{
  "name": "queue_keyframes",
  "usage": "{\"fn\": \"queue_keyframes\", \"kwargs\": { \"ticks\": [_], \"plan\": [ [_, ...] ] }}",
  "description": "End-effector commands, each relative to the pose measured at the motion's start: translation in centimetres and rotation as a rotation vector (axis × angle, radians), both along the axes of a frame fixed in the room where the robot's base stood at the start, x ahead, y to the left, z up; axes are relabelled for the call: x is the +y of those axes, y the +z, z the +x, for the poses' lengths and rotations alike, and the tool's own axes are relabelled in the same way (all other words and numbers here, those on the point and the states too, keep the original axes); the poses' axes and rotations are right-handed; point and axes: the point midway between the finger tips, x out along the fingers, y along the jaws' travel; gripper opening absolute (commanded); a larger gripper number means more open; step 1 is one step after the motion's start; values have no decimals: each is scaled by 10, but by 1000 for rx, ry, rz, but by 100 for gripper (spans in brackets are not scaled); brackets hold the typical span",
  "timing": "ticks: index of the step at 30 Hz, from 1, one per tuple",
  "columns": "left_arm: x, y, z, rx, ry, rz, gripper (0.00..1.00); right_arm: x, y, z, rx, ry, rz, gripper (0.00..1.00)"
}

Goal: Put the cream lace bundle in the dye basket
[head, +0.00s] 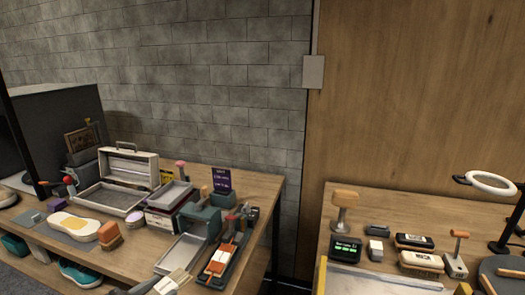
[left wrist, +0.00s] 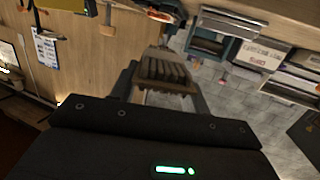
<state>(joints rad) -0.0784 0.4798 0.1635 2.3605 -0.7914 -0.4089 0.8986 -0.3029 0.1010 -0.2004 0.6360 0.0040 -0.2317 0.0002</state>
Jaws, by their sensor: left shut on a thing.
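My left gripper (head: 172,284) is at the bottom edge of the head view, in front of the left bench. A light-fronted container with dark lettering (left wrist: 262,53) is at the upper right of that view, apart from the gripper. The lettering is too blurred to be sure that it is the dye basket. My right gripper is not in view.
The left bench (head: 262,190) is crowded with an open case (head: 128,165), metal trays, brushes and a shoe sole (head: 75,226). Teal shoes (head: 80,273) sit on its lower shelf. A gap separates it from the right bench (head: 345,252), which holds brushes and a ring lamp (head: 490,183).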

Motion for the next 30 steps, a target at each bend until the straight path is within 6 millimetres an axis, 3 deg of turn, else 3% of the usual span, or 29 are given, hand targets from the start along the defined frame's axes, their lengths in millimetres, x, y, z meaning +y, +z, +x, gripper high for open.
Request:
{"fn": "queue_keyframes", "kwargs": {
  "ticks": [6, 20, 23, 30],
  "plan": [
    [-13, -5, -19, 3, 91, -3, 24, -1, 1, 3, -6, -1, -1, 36],
    [-21, -3, -20, -5, 57, 2, 24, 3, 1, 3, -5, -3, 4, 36],
    [-34, 4, -19, -7, -7, 5, 24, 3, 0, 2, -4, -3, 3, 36],
    [-87, 31, -19, -8, -247, 5, 24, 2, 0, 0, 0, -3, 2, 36]
  ]
}}
